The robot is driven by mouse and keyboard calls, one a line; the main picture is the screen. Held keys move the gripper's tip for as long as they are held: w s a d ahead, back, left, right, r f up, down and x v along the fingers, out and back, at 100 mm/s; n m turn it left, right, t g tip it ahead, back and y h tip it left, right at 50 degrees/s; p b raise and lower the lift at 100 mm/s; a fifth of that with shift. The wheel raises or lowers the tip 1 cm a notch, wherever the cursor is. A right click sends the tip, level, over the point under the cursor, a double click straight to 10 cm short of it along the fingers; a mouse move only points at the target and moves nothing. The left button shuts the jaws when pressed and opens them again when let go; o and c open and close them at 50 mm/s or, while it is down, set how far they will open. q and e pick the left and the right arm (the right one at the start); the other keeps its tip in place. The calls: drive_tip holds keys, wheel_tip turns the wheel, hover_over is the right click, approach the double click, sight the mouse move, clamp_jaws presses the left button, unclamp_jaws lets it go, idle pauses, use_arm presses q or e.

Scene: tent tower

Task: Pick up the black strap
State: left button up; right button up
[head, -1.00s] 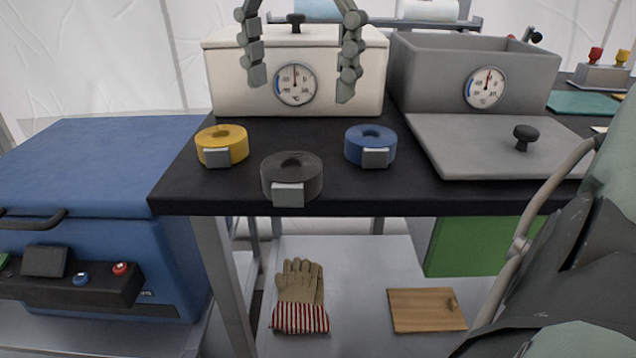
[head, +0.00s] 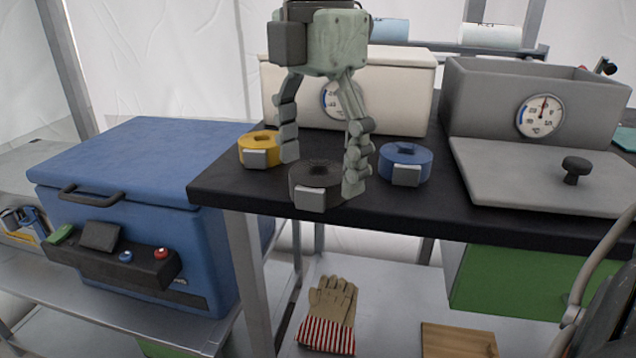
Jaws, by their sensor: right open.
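The black strap (head: 305,178) is a rolled coil with a grey buckle, at the front edge of the dark table top in the head view. My right gripper (head: 321,172) points down over it, open. One finger shows at the coil's upper left, between it and the yellow strap. The other finger overlaps the coil's right side and hides part of it. I cannot tell whether either finger touches the coil. My left gripper is not in view.
The yellow strap (head: 258,143) is close on the left, the blue strap (head: 406,160) on the right. A white box (head: 402,105) with a dial stands behind. A grey lid (head: 530,185) lies right, before an open grey box (head: 480,110). A blue cooler (head: 135,165) stands left.

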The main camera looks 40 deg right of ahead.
drive_tip(key=shift+f, duration=0.5)
drive_tip(key=c, duration=1.3)
drive_tip(key=shift+r, duration=0.15)
